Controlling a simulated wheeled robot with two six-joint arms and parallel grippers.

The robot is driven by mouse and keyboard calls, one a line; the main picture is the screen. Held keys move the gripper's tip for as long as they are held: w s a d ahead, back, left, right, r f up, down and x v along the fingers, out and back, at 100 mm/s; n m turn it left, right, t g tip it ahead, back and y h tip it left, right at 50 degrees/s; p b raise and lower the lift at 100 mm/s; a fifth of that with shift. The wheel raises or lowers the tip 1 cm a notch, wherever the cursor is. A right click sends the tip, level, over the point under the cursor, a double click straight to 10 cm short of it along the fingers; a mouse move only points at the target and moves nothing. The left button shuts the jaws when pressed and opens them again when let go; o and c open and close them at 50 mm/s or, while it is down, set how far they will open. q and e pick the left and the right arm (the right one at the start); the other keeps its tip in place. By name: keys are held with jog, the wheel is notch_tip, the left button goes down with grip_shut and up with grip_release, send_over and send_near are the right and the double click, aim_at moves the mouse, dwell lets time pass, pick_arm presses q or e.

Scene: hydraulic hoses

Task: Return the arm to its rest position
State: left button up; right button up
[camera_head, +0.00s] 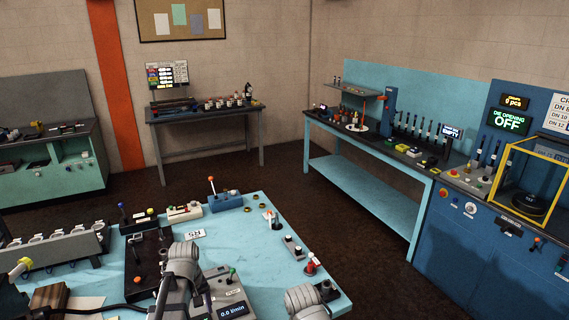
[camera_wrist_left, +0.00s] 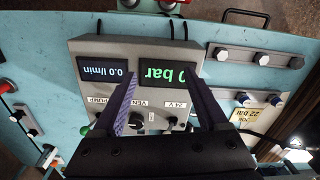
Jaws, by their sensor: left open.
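My left gripper (camera_wrist_left: 161,80) is open and empty in the left wrist view. Its two dark fingers stand apart over a grey control box (camera_wrist_left: 190,48). The box has a screen reading 0.0 l/min (camera_wrist_left: 104,70) and a screen with a green bar reading (camera_wrist_left: 168,72); both appear upside down. Knobs and small labels show between the fingers. In the head view, grey links of my left arm stand over the front of the light blue bench (camera_head: 255,235), and the fingers cannot be made out. A grey link of my other arm shows at the bottom edge; its gripper is out of view.
The control box's flow screen (camera_head: 232,310) sits beside the left arm in the head view. A dark block with levers (camera_head: 146,262) and a grey rack (camera_head: 55,248) stand to the left. Several small fittings line the bench edges. Other benches stand farther back, across open brown floor.

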pick_arm(q)
jog(key=s+d+f+m+b, duration=0.4)
jog(key=s+d+m, duration=0.1)
jog(key=d, duration=0.4)
jog(key=s+d+f+m+y+b, duration=0.1)
jog(key=s+d+f+m+b, duration=0.4)
jog(key=s+d, duration=0.3)
jog(key=shift+s+d+f+m, duration=0.2)
jog(key=shift+d+m, duration=0.3)
jog(key=shift+d, duration=0.5)
dwell(0.4)
